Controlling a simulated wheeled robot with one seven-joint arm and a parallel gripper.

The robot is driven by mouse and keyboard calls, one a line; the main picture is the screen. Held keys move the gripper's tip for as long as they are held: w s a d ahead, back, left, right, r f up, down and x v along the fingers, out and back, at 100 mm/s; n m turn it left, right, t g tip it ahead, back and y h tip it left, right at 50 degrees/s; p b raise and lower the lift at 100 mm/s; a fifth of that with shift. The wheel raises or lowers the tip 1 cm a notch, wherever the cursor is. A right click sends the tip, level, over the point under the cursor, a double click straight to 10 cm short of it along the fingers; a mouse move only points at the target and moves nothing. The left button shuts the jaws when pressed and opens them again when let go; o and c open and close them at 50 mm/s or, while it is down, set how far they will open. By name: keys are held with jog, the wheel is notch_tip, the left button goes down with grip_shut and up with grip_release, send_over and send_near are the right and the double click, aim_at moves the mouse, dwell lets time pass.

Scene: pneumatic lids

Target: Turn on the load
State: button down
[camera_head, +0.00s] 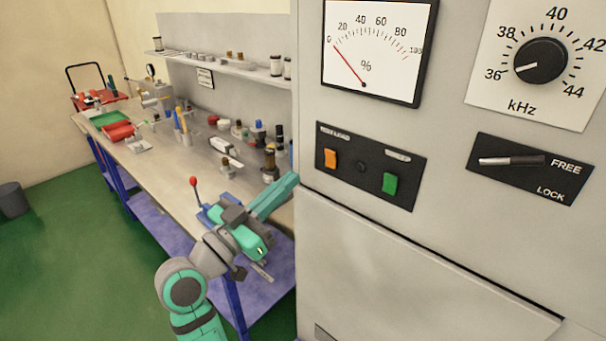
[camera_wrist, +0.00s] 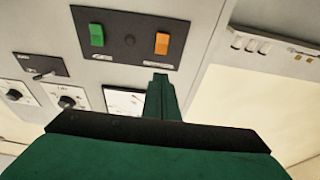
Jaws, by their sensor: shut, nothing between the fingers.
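A dark panel (camera_head: 361,168) on the grey cabinet front carries an orange rocker or button (camera_head: 330,158) at its left and a green one (camera_head: 389,183) at its right. A small dark round part sits between them, and small white labels run along the top. In the wrist view the panel is upside down, with the green button (camera_wrist: 97,35) left and the orange button (camera_wrist: 162,43) right. My gripper (camera_head: 291,180) is shut and empty, left of the panel and apart from it. In the wrist view its fingertips (camera_wrist: 160,78) lie just under the orange button in the picture.
A percent meter (camera_head: 378,45) reads near 0. A kHz knob (camera_head: 540,61) points near 36, above a FREE/LOCK lever (camera_head: 510,160). A cluttered workbench (camera_head: 150,160) with a shelf stands left of the cabinet. Green floor (camera_head: 80,250) is open at left.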

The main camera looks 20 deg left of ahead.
jog(key=shift+t, duration=0.3)
jog(key=f, duration=0.1)
jog(key=s+f, duration=0.1)
jog(key=f, duration=0.1)
jog(key=s+f, duration=0.1)
jog(key=f, duration=0.1)
jog(key=shift+s+a, duration=0.1)
jog(key=shift+s, duration=0.05)
dwell(0.3)
jog(key=shift+a, duration=0.1)
send_near(331, 156)
jog(key=x, duration=0.6)
jog(key=shift+w, duration=0.25)
dwell(0.4)
